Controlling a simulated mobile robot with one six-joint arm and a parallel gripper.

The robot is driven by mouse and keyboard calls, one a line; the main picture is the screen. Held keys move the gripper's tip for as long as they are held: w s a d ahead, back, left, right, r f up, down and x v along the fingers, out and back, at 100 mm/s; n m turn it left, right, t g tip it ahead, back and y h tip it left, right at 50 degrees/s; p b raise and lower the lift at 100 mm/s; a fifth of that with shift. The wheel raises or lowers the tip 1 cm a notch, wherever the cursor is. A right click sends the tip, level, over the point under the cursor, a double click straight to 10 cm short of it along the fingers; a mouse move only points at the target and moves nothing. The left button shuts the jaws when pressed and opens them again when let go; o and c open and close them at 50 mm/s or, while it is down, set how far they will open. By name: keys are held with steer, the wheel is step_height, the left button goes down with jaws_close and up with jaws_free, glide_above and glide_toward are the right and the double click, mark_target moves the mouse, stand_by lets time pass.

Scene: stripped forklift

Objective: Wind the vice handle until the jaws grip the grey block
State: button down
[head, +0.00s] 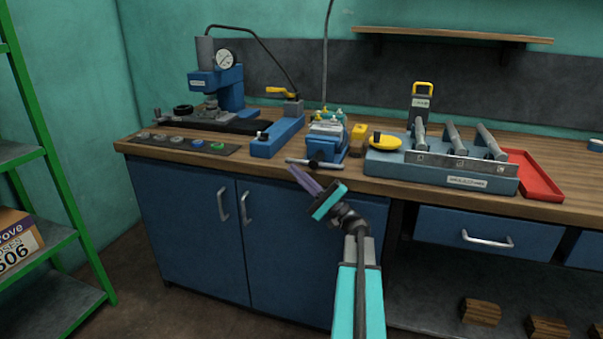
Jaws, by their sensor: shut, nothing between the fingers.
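The blue vice (323,147) sits at the front edge of the wooden workbench. Its handle (327,165) is a thin, near-level bar with a dark hub, facing the front. A light grey block (326,127) appears at the top of the vice, between or on the jaws; any gap there is too small to tell. My gripper (293,170) has purple fingers, shut and empty. The fingertips point up and left, close to the left end of the handle; I cannot tell whether they touch it.
A blue toggle clamp (279,134) stands left of the vice, and a press (217,88) behind it. A yellow round part (384,142) and a blue fixture with rollers (440,171) stand right. A red tray (533,176) lies farther right. Cupboard doors (290,235) are below.

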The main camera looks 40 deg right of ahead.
stand_by(0.3)
steer(key=shift+f, duration=0.1)
steer(key=s+f+b, duration=0.2)
steer(key=s+f, duration=0.2)
steer(key=f, duration=0.9)
steer(key=shift+s+d+b, duration=0.15)
steer(key=shift+s+b, duration=0.05)
steer(key=shift+b, duration=0.1)
